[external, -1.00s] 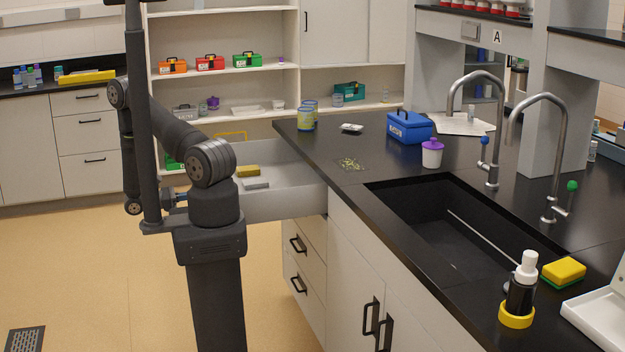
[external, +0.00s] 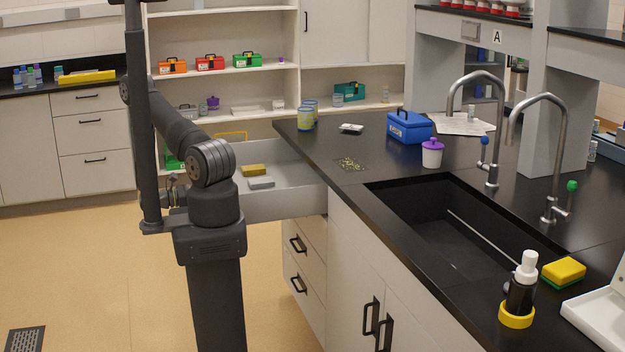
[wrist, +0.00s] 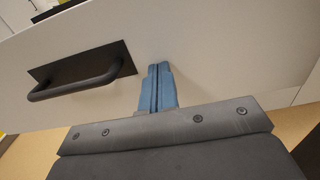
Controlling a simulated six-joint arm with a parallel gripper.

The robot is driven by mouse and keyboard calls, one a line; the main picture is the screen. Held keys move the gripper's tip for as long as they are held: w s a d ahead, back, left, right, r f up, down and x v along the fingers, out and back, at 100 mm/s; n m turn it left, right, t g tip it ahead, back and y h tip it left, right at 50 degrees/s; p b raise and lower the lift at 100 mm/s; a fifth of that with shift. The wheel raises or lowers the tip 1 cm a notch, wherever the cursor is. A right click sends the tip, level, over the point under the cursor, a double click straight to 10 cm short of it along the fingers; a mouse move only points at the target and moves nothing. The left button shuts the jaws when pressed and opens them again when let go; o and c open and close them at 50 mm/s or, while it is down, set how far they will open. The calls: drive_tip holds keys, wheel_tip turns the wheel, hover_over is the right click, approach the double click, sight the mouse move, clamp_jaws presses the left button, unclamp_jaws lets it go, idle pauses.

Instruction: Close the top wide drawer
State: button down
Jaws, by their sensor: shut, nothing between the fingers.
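The top wide drawer (external: 285,204) stands pulled out from the left end of the black-topped bench. A yellow sponge (external: 254,170) and a grey block (external: 261,182) lie in it. Its outer front is mostly hidden behind my arm in the external view. In the wrist view the pale drawer front (wrist: 225,60) fills the picture, with a black bar handle (wrist: 75,80) left of my gripper. My gripper (wrist: 158,68) is shut and empty, its blue fingertips at the drawer front, seemingly touching it. My gripper is largely hidden by my arm in the external view.
Two closed drawers (external: 305,265) sit below the open one. The bench top holds a blue box (external: 409,127), a purple-lidded jar (external: 432,152) and a sink (external: 465,220). Shelves (external: 225,72) stand behind the drawer.

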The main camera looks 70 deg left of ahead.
drive_tip(key=w, duration=3.5)
drive_tip(key=shift+w, duration=0.65)
drive_tip(key=shift+r, duration=0.1)
drive_tip(key=s, duration=1.4)
drive_tip(key=shift+s, duration=0.3)
drive_tip(key=w, duration=1.3)
drive_tip(key=shift+w, duration=0.3)
